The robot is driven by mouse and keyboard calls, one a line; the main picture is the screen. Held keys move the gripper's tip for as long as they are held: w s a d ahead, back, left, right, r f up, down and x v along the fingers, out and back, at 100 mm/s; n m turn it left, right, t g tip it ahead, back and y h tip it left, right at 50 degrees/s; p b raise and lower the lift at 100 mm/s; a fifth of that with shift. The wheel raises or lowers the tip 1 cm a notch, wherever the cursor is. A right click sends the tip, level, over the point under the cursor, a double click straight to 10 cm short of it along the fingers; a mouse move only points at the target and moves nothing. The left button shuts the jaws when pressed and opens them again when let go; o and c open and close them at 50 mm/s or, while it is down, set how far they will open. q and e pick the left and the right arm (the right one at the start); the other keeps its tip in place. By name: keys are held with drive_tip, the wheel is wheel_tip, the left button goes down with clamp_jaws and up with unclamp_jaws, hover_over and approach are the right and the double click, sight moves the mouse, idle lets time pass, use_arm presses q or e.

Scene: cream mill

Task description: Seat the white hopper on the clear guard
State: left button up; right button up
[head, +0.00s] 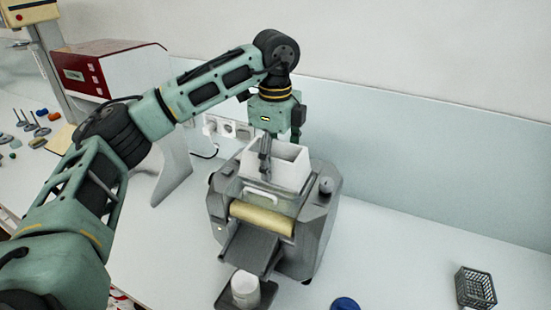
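The white hopper (289,172) is an open-topped box at the top of the grey mill (316,222). My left gripper (265,172) points down from above, its fingers close together at the hopper's near wall, and looks shut on it. The fingers hide part of that wall. The clear guard (280,202) is a see-through piece with a white handle, above the yellowish roller and just below the hopper. The hopper's lower edge is hard to make out, so I cannot tell whether it touches the guard. My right gripper is out of view.
A white cup (245,288) stands below the mill's chute (249,248). A grey basket (475,287) and a blue round item (345,303) lie to the right. A red and white machine (110,72) stands at back left. The table right of the mill is mostly clear.

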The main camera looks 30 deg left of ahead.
use_arm(q)
drive_tip(key=shift+f, duration=0.2)
idle(0.4)
drive_tip(key=shift+f+b, duration=0.5)
drive_tip(key=shift+b, duration=0.05)
idle(1.1)
drive_tip(key=o, duration=1.3)
drive_tip(key=shift+o, duration=0.2)
wheel_tip(320, 180, up, 12)
